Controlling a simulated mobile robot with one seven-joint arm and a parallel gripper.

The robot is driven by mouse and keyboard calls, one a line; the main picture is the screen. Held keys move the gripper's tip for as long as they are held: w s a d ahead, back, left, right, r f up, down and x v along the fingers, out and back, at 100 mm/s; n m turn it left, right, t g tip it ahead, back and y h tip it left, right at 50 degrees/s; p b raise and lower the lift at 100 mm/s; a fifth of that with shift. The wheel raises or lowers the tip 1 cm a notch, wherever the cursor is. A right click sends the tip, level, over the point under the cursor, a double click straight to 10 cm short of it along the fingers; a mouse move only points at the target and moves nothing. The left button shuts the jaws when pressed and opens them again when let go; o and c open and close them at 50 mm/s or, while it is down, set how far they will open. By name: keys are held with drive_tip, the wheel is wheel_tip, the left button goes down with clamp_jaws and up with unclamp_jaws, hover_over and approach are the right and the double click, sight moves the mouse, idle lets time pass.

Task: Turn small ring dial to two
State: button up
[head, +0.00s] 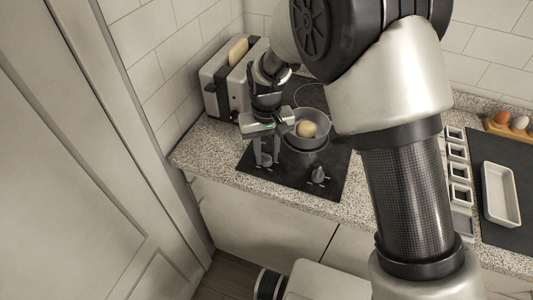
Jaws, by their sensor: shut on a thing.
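The black cooktop (292,186) is set in the speckled counter, with two dials near its front edge. My gripper (266,160) points down over the left dial (265,160), its fingers on either side of it and shut on it. The right dial (318,175) stands free. The dial markings are too small to read, so I cannot tell either setting or which dial belongs to the small ring. A grey pan (308,139) with a pale egg (307,129) in it stands on the cooktop, just right of my gripper.
A toaster (219,90) with bread (238,49) stands at the back left by the tiled wall. At the right are a dark mat (491,233), a white dish (500,194) and an egg holder (505,130). My arm hides the middle of the counter.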

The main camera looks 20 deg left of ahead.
sight(266, 155)
drive_tip(key=m, duration=0.4)
drive_tip(key=shift+m, duration=1.9)
drive_tip(key=o, duration=1.1)
drive_tip(key=shift+c, duration=0.2)
wheel_tip(266, 155, up, 18)
drive_tip(key=shift+f+p, duration=0.25)
drive_tip(key=shift+p, duration=0.2)
